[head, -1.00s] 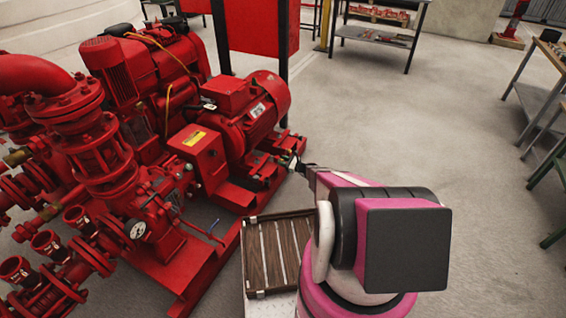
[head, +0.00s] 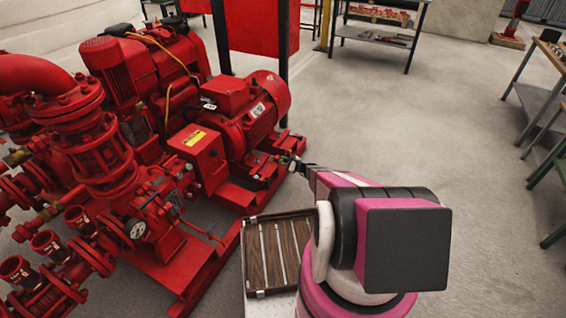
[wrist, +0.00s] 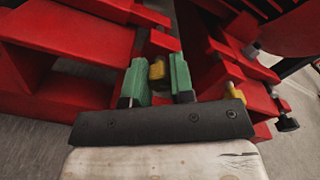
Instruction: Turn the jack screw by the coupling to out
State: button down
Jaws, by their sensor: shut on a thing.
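The jack screw by the coupling shows in the wrist view as a small yellow head (wrist: 157,70) at the red pump base. My gripper (wrist: 158,78) has green fingers on either side of the yellow head and is shut on it. In the head view my gripper (head: 295,164) reaches the red base below the motor (head: 245,108). The screw's shaft and thread are hidden behind the fingers. I cannot tell how far the screw stands out.
A second yellow piece (wrist: 235,93) and a dark knob (wrist: 287,124) sit to the right in the wrist view. A slatted wooden tray (head: 268,255) lies beside my arm. A yellow-labelled red box (head: 198,150) stands by the motor.

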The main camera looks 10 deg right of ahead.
jog(key=n, duration=1.1)
jog(key=shift+s+n, duration=0.1)
jog(key=shift+n, duration=1.9)
jog(key=c, duration=1.3)
grip_release()
jog(key=shift+o, duration=0.2)
jog(key=v, duration=1)
jog(key=shift+s+d, duration=0.2)
jog(key=shift+d, duration=0.15)
